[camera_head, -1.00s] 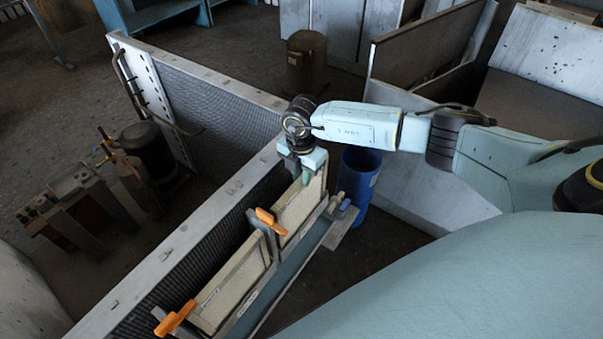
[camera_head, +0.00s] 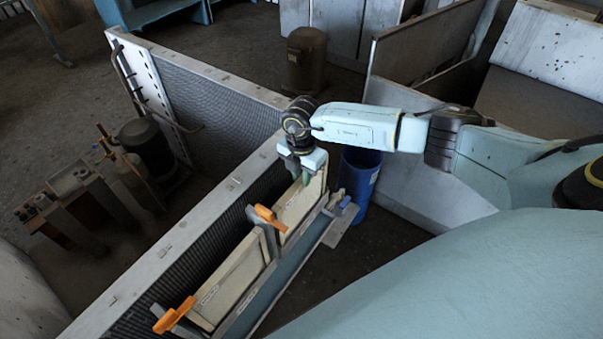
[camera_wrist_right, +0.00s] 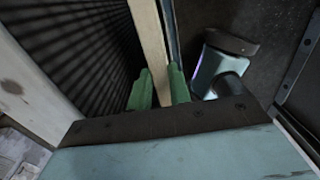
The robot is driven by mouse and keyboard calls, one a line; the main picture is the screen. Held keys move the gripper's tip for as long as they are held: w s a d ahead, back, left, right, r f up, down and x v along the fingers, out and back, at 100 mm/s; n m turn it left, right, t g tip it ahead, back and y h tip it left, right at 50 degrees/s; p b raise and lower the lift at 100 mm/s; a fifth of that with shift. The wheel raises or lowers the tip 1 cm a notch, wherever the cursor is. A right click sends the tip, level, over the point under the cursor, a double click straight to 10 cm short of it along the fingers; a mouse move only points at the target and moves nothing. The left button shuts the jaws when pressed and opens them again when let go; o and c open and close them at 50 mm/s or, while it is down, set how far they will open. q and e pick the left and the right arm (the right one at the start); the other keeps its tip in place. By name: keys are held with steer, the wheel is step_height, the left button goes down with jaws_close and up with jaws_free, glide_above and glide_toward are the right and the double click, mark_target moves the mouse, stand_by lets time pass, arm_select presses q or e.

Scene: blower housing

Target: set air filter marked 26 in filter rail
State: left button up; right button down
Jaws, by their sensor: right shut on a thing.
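Two cream air filters stand upright in the filter rail (camera_head: 262,300), against the dark coil. My right gripper (camera_head: 304,177) is at the upper end of the far filter (camera_head: 297,212). In the right wrist view its green fingers (camera_wrist_right: 158,88) are shut on the top edge of this filter (camera_wrist_right: 151,45). The near filter (camera_head: 234,283) stands in the near part of the rail with a small label on its edge. The marking 26 is not readable on either filter. Orange clips (camera_head: 174,316) sit at the near end and in the middle (camera_head: 265,216). My left gripper is out of view.
The metal housing wall (camera_head: 170,250) runs along the left of the rail. A blue bin (camera_head: 360,173) stands right of the far end. A black compressor (camera_head: 147,145) and pipework stand on the left floor.

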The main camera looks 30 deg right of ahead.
steer(key=c, duration=1.2)
jaws_free()
step_height(320, 180, up, 14)
steer(key=shift+f, duration=0.25)
